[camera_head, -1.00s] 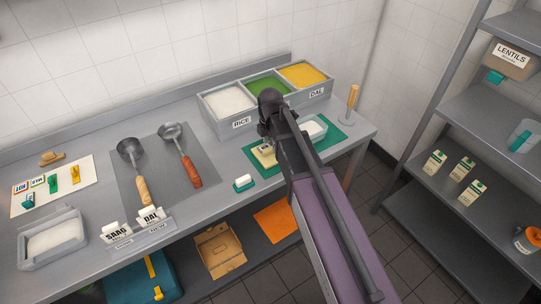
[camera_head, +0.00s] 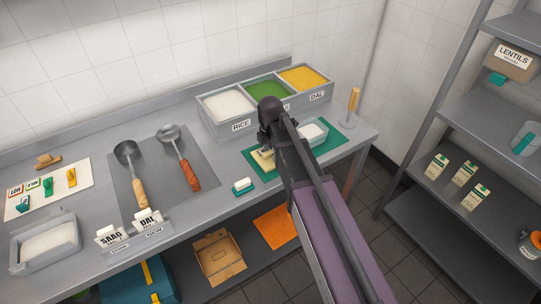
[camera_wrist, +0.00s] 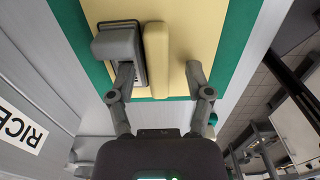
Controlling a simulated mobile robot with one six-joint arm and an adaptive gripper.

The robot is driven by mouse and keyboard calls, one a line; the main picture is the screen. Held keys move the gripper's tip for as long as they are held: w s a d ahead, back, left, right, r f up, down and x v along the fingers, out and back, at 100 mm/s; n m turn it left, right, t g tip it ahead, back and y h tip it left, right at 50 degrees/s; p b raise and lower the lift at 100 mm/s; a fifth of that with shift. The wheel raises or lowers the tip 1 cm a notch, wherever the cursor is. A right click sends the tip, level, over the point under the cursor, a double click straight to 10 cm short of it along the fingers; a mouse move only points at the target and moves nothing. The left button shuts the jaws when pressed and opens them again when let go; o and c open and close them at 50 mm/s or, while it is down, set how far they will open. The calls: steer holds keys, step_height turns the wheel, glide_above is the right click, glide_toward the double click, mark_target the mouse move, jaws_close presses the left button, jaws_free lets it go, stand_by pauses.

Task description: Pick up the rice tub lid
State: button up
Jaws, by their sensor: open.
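A pale yellow flat piece with a raised yellow bar (camera_wrist: 156,62), which looks like the rice tub lid, lies on the green mat (camera_wrist: 238,25). In the head view the pale yellow piece (camera_head: 261,161) shows partly behind my arm. My gripper (camera_wrist: 158,80) is open above it, with one finger on each side of the bar's near end. A grey block (camera_wrist: 120,45) sits on the yellow surface left of the bar, by the left finger. Whether the fingers touch anything is not clear. In the head view my fingertips are hidden by the arm.
The bin labelled RICE (camera_head: 228,104) stands behind, beside green and yellow bins. A small white tub (camera_head: 313,133) is on the mat's right. A white-topped green block (camera_head: 243,185) lies in front. Two ladles (camera_head: 180,158) lie left. Shelves (camera_head: 480,120) stand right.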

mark_target(270, 152)
jaws_close()
steer(key=shift+s, duration=0.1)
steer(key=shift+r, duration=0.1)
steer(key=shift+r+p, duration=1.8)
steer(key=shift+p, duration=0.15)
steer(key=s+d, duration=0.3)
steer(key=s, duration=0.4)
steer(key=s+d+r+p, duration=0.1)
steer(key=s+d, duration=0.2)
steer(key=s, duration=0.4)
steer(key=shift+s+d, duration=0.2)
steer(key=shift+d, duration=0.15)
steer(key=shift+r, duration=0.1)
steer(key=shift+r+p, duration=2)
steer(key=shift+p, duration=0.05)
